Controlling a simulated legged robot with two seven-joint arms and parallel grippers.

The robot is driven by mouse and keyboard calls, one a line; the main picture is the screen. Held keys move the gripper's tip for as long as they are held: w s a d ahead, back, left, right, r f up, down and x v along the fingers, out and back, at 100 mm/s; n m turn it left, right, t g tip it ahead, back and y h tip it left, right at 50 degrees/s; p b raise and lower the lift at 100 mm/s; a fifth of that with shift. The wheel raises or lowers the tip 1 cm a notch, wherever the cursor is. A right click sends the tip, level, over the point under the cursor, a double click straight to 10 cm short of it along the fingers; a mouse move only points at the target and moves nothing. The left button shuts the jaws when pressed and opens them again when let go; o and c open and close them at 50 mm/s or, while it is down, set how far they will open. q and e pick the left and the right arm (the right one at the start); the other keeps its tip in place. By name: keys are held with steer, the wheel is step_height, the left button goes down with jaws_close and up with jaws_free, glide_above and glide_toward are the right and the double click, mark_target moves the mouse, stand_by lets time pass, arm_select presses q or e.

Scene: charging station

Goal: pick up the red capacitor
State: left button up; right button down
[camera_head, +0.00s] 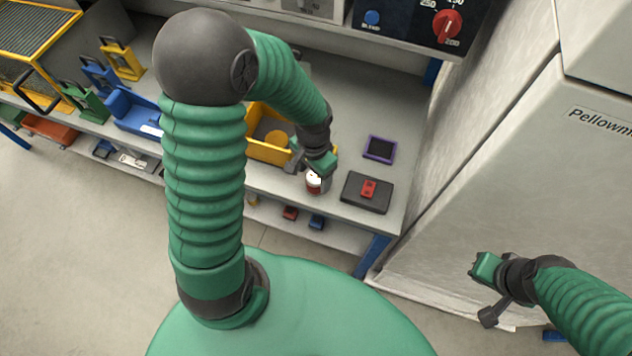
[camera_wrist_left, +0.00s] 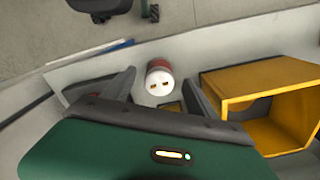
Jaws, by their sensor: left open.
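The red capacitor (camera_head: 314,184) is a small upright cylinder with a red body and a white top, standing near the front edge of the workbench. In the left wrist view the capacitor (camera_wrist_left: 159,76) shows its white top with two brass-coloured terminals. My left gripper (camera_head: 316,164) is just above and behind it and covers part of it in the head view. In the wrist view the left jaws are open and empty, with the capacitor showing between and beyond the fingertips. My right gripper (camera_head: 485,272) is away from the bench at the lower right; its jaw state is unclear.
A yellow bin (camera_head: 262,150) stands close to the left of the capacitor. A black pad (camera_head: 352,190) with a red block (camera_head: 369,188) lies to its right. A purple-framed tray (camera_head: 380,149) is behind. A tall grey cabinet (camera_head: 490,170) borders the bench's right end.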

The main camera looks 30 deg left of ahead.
mark_target(315, 177)
arm_select(q)
step_height(315, 177, down, 4)
steer(key=shift+w+f+b, duration=0.1)
steer(key=shift+f+b, duration=0.1)
steer(key=shift+b, duration=0.1)
steer(key=shift+w+f, duration=0.15)
steer(key=shift+f, duration=0.25)
steer(key=shift+r, duration=0.1)
steer(key=c, duration=0.4)
jaws_close()
steer(key=shift+r, duration=0.1)
